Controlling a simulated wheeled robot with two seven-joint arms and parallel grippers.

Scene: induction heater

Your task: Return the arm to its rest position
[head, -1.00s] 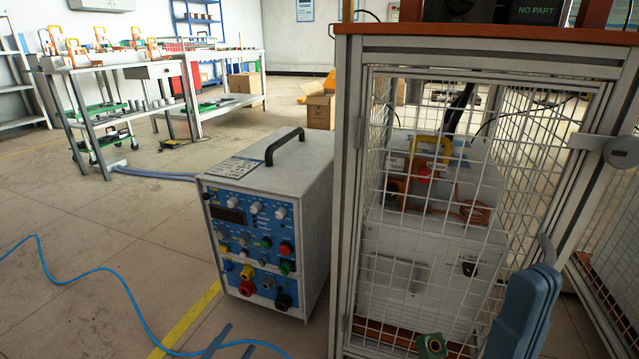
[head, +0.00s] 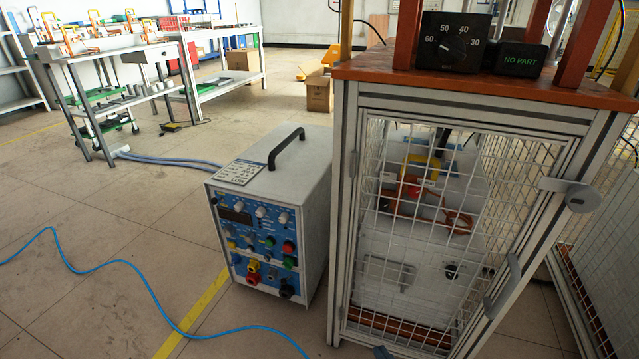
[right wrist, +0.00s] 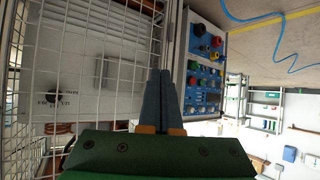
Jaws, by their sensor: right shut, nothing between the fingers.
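My right gripper (right wrist: 160,74) shows in the right wrist view with its two blue-grey fingers together and nothing between them. Its fingers stand in front of the wire mesh cage (right wrist: 85,50) and the edge of the blue-panelled box; I cannot tell whether they touch anything. In the head view only a small dark blue piece, probably its tip, shows at the bottom edge in front of the cage (head: 340,215). My left gripper is in neither view.
A white power unit (head: 275,205) with a blue control panel stands on the floor left of the cage. A blue cable (head: 135,270) crosses the floor. An orange-red top (head: 480,85) carries a dial (head: 455,42) and a "NO PART" sign (head: 518,60). Open floor lies to the left.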

